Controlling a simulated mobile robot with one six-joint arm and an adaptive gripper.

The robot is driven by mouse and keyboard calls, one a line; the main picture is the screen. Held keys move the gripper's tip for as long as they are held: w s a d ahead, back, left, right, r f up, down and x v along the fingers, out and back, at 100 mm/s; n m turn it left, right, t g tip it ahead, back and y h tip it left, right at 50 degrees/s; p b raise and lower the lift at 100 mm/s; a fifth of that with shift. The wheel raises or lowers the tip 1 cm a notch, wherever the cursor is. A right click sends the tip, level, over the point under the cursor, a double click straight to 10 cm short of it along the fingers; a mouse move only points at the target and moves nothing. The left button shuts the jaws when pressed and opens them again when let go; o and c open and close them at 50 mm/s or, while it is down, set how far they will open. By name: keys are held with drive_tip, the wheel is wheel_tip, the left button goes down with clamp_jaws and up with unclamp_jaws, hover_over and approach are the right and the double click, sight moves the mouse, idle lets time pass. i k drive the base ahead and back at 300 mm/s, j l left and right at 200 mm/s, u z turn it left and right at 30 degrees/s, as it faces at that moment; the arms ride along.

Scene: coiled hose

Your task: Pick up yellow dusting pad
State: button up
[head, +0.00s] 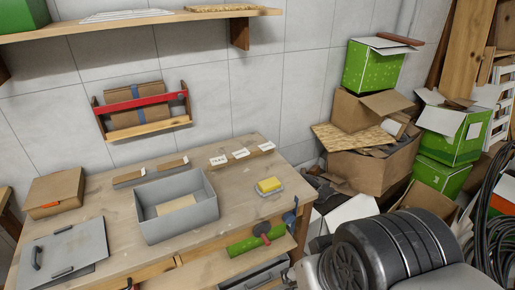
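The yellow dusting pad (269,184) is a small yellow block near the right end of the wooden workbench (235,205). It rests on a small pale tray or dish (271,193), whose rim shows around it. Nothing covers the pad from this view. My gripper is not seen in the head view, so its state and its distance from the pad do not show.
A grey open bin (180,233) stands left of the pad, with labelled blocks (240,153) behind it. A green cylinder (247,245) lies below the bench's front edge. Black tyres (395,245) and stacked boxes (375,160) crowd the right side.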

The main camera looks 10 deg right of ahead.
sight(265, 188)
drive_tip(key=u, duration=1.05)
drive_tip(key=l+z, duration=0.1)
drive_tip(key=z, duration=0.25)
drive_tip(key=k+l+z, duration=0.1)
drive_tip(key=z, duration=0.25)
drive_tip(key=l+z, duration=0.15)
drive_tip(key=z, duration=0.2)
drive_tip(key=i+l+z, duration=0.3)
drive_tip(key=i, duration=0.3)
drive_tip(key=i+z, duration=0.25)
drive_tip(key=i, duration=0.35)
